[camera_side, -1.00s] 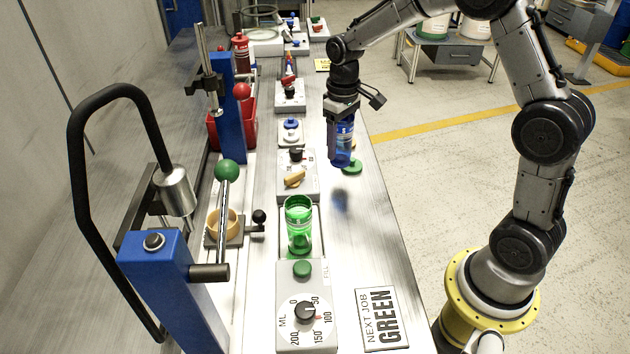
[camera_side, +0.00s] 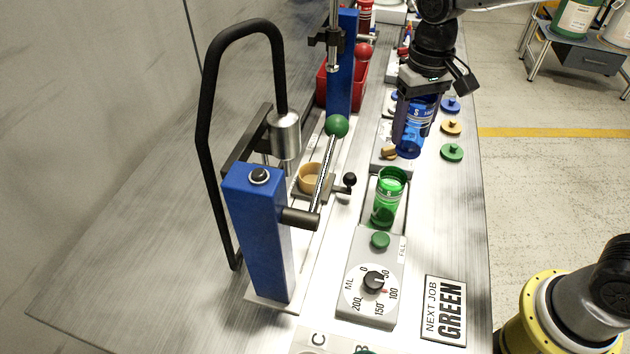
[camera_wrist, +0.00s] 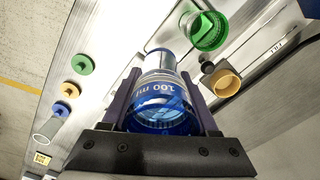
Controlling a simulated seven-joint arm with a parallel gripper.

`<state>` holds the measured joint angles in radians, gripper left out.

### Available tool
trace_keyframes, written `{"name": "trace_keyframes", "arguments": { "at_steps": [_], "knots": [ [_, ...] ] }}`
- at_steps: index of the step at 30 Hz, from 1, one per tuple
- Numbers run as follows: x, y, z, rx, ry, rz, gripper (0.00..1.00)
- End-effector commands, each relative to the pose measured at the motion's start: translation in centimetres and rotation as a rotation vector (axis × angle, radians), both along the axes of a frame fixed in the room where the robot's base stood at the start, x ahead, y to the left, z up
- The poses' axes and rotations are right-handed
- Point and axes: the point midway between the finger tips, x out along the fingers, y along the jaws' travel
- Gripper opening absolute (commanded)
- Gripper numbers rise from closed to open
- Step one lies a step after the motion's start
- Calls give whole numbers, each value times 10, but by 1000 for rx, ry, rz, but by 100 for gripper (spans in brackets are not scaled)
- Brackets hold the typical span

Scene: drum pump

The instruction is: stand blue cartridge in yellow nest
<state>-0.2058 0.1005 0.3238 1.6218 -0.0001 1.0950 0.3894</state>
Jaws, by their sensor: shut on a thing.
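The blue cartridge (camera_side: 414,128) is a clear blue cylinder held upright in my gripper (camera_side: 422,98), above the bench. In the wrist view the jaws (camera_wrist: 165,105) are shut on the cartridge (camera_wrist: 160,92), one finger on each side. The yellow nest (camera_side: 309,178) is a tan-yellow open cup under the press, left of and nearer the camera than the cartridge. It looks empty. It also shows in the wrist view (camera_wrist: 225,83), apart from the cartridge at right. My gripper hides part of the cartridge's upper end.
A green cartridge (camera_side: 388,199) stands at the fill station with its dial (camera_side: 374,281). The blue press (camera_side: 258,235) with its green-knobbed lever (camera_side: 336,126) stands beside the nest. Blue, orange and green caps (camera_side: 452,152) lie at right. A "NEXT JOB GREEN" sign (camera_side: 444,309) lies in front.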

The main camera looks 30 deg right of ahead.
Motion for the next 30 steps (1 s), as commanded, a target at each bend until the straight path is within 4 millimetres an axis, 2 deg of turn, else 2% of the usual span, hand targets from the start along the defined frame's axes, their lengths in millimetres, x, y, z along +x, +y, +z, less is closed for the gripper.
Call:
{"name": "trace_keyframes", "arguments": {
  "at_steps": [1, 6, 9, 13, 17, 26, 30],
  "knots": [
    [-4, 19, 13, 1, -5, 25, 6],
    [-20, 65, 41, 1, -2, 113, 6],
    [-25, 81, 48, 0, 0, 157, 6],
    [-25, 91, 47, -1, 1, 182, 6],
    [-6, 101, 36, -1, 3, 185, 6],
    [52, 129, 7, -1, 2, 184, 6],
    [71, 137, -18, -1, 3, 184, 6]
  ]
}}
